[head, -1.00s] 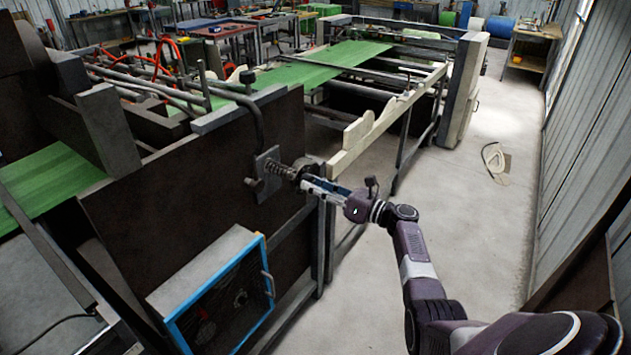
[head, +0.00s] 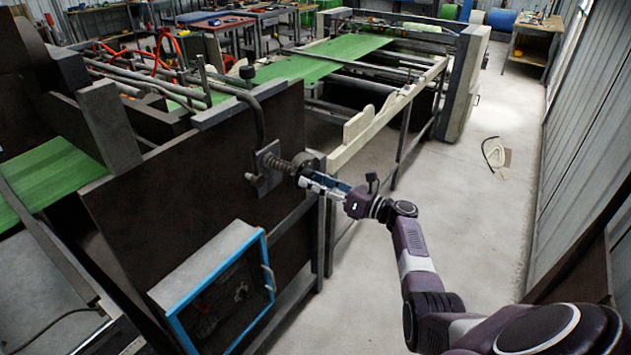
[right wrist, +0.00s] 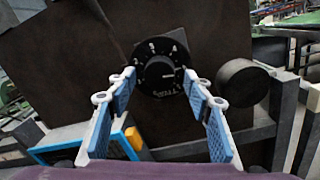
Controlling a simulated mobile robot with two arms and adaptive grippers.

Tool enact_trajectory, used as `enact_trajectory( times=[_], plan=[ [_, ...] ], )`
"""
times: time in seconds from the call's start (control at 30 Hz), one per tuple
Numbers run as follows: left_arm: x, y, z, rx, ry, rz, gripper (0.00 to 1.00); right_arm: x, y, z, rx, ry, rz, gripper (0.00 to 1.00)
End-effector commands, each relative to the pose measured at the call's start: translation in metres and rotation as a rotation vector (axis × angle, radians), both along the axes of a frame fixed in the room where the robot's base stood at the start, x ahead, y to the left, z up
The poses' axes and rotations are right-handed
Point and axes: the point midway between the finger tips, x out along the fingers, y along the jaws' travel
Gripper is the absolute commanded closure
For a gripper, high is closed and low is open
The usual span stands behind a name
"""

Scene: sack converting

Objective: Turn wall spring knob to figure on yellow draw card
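The wall knob is a round black dial (right wrist: 158,74) with white figures around its rim and a light mark at its right side; the figures are small and hard to read. My left gripper is out of view. I see no yellow draw card.
A plain black round disc (right wrist: 243,83) sits right of the dial. A blue-framed box (head: 217,290) is low on the dark panel (head: 150,205). A cream rail (head: 385,120) runs behind the gripper.

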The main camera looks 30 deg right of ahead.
Motion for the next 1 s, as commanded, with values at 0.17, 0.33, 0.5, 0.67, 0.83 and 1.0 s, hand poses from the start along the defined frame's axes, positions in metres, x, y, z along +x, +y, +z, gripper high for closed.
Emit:
enact_trajectory(
  times=[0.17, 0.33, 0.5, 0.67, 0.83, 1.0],
  plan=[
    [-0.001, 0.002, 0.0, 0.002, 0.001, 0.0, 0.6, 0.0, -0.001, 0.001, 0.0, -0.002, -0.001, 0.53],
    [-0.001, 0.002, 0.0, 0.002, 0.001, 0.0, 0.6, -0.011, -0.006, 0.0, -0.002, -0.001, -0.001, 0.53],
    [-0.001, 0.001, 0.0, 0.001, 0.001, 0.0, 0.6, -0.042, -0.019, -0.003, -0.003, 0.002, -0.001, 0.53],
    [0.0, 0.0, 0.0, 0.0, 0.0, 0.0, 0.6, -0.073, -0.034, -0.004, -0.003, 0.002, -0.002, 0.53],
    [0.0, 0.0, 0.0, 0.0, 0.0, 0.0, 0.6, -0.097, -0.045, -0.005, -0.001, 0.0, -0.001, 0.53],
    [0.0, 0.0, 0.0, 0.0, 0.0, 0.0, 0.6, -0.108, -0.05, -0.006, 0.0, 0.0, 0.0, 0.53]
  ],
)
